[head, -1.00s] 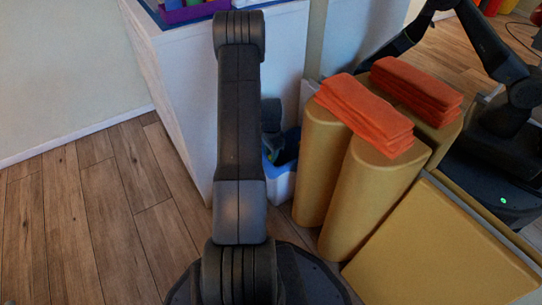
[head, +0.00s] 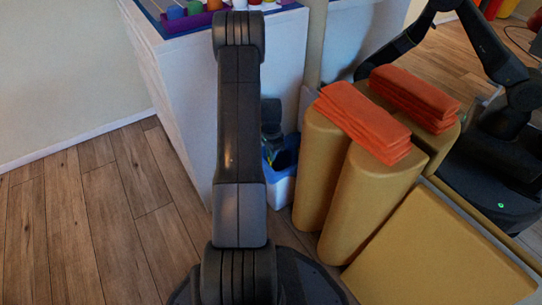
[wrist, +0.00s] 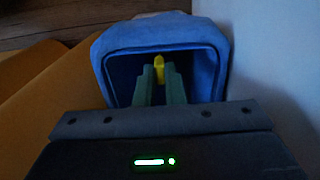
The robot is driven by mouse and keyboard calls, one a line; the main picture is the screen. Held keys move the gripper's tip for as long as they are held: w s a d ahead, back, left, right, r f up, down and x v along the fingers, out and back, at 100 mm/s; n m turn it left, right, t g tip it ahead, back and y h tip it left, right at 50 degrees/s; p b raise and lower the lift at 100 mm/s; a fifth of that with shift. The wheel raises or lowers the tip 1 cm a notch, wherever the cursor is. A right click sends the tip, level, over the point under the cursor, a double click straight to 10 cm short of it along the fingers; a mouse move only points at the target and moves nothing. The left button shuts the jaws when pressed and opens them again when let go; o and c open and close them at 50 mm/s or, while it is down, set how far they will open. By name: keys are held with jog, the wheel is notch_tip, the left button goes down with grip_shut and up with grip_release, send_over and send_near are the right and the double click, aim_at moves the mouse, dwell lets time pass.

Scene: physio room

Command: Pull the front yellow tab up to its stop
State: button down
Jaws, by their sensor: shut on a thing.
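The yellow tab (wrist: 159,68) shows in the wrist view inside the dark opening of a blue container (wrist: 214,50). My gripper (wrist: 159,78) reaches into that opening and its two greenish fingers are shut on the tab, one on each side. The tab's tip shows just beyond the fingertips; its lower part is hidden. In the head view the blue-rimmed, pale container (head: 282,188) stands on the floor between the white cabinet and the yellow rolls.
A white cabinet (head: 180,100) with a purple tray (head: 200,20) of coloured pieces stands close on the left. Upright yellow rolls (head: 365,200) bearing folded orange towels (head: 362,118) stand on the right, near a mirror-like surface. The wooden floor (head: 90,220) at left is clear.

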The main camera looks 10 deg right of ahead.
notch_tip(320, 180, up, 4)
jog(key=shift+f+p, duration=0.1)
jog(key=shift+p, duration=0.75)
jog(key=c, duration=1.5)
grip_release()
notch_tip(320, 180, up, 14)
jog(key=p, duration=0.4)
jog(key=shift+p, duration=0.35)
jog(key=shift+f, duration=0.15)
notch_tip(320, 180, down, 16)
jog(key=b, duration=0.6)
